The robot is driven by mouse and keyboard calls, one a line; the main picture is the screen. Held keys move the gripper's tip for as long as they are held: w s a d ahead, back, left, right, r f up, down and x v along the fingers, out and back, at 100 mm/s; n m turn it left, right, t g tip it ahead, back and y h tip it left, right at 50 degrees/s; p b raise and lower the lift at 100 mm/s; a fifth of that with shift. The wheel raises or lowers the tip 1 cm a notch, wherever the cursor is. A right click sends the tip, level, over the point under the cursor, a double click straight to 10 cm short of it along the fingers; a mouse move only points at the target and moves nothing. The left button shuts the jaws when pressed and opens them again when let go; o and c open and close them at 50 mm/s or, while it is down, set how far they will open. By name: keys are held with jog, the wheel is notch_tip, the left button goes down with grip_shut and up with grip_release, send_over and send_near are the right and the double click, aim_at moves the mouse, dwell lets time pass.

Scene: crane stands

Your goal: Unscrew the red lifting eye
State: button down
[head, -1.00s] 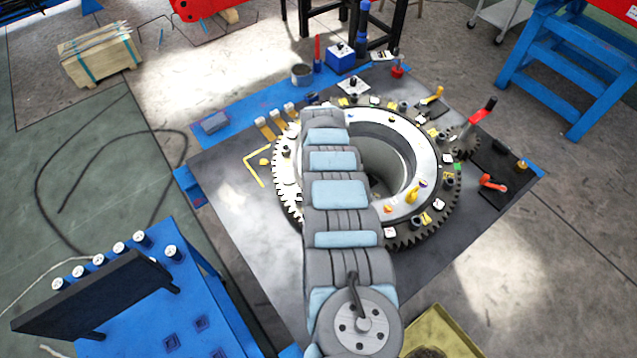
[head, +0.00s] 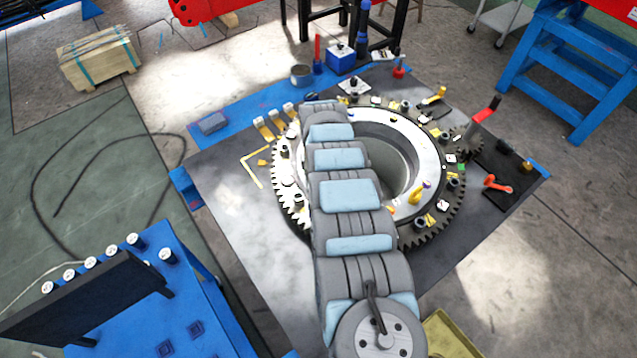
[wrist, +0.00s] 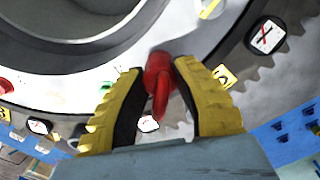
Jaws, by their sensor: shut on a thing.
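The red lifting eye (wrist: 160,86) stands on the pale top face of the large toothed ring (wrist: 75,90), close to its toothed edge. In the wrist view, my gripper (wrist: 158,66) has its two yellow-and-black fingers on either side of the eye, shut on it. The eye's loop shows between the fingers, and I cannot tell how far it is threaded in. In the head view the ring (head: 428,150) lies on a dark plate. My own arm reaches over its left part and hides the gripper and the red eye.
Several small fittings and labelled tags sit around the ring. A small gear with a red-handled crank (head: 486,110) and an orange-red lever (head: 497,184) are at the right. A blue stand (head: 150,310) is at lower left, and a yellow tray (head: 448,335) is at the bottom.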

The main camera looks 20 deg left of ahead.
jog(key=c, duration=0.8)
grip_release()
jog(key=shift+c, duration=0.9)
